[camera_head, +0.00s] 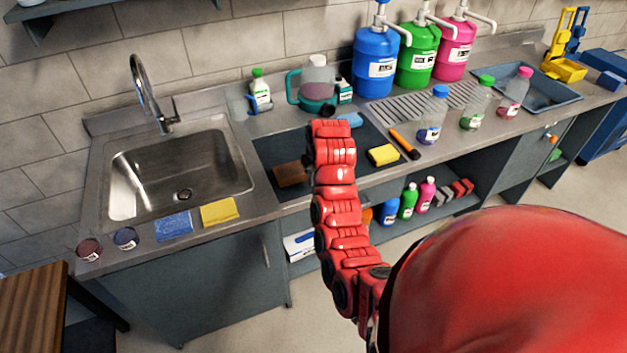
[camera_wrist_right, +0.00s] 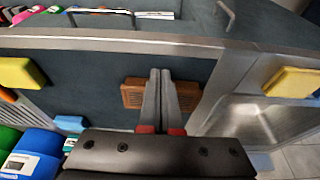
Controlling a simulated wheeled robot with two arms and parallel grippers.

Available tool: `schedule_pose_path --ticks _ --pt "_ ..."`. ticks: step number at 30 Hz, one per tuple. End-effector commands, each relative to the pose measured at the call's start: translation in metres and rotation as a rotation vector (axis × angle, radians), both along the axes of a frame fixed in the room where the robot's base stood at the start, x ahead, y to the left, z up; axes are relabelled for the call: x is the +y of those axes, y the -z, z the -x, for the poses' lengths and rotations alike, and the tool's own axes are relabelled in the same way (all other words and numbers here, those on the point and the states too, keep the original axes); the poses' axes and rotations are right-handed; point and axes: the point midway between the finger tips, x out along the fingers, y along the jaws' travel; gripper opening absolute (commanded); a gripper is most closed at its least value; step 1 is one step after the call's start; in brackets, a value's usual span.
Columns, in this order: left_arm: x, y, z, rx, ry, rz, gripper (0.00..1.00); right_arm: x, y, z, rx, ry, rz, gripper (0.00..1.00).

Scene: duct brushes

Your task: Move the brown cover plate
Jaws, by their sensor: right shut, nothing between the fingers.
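The brown cover plate (camera_head: 291,174) lies on the dark mat (camera_head: 272,152) right of the sink in the head view. In the right wrist view the brown cover plate (camera_wrist_right: 132,93) shows on both sides of my right fingers, which hide its middle. My right gripper (camera_wrist_right: 160,72) is shut and empty, with its fingertips in front of the plate; I cannot tell whether they touch it. In the head view my right arm reaches up over the mat just right of the plate, and its fingers do not show. My left gripper is out of view.
A yellow sponge (camera_head: 383,155) and an orange-handled brush (camera_head: 404,145) lie right of my arm. The sink (camera_head: 180,180) is on the left, with blue and yellow cloths (camera_head: 220,211) at its front edge. Bottles and a teal-handled jug (camera_head: 315,88) stand behind the mat.

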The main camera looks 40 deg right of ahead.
Motion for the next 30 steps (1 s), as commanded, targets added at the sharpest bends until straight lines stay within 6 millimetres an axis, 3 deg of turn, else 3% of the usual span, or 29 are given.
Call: schedule_pose_path --ticks 1,3,10,19,30 --pt "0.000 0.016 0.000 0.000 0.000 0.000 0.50 -0.001 0.020 -0.003 0.003 -0.001 0.000 0.00" --pt "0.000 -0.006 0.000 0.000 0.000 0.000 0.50 -0.001 0.021 -0.006 0.008 -0.002 -0.005 0.00" --pt "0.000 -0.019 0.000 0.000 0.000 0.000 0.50 -0.004 0.056 -0.017 0.007 -0.001 -0.004 0.00" --pt "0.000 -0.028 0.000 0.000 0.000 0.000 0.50 -0.011 0.054 -0.041 0.001 -0.003 0.001 0.00" --pt "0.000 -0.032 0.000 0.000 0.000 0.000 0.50 -0.014 0.056 -0.054 0.001 0.000 -0.001 0.00"
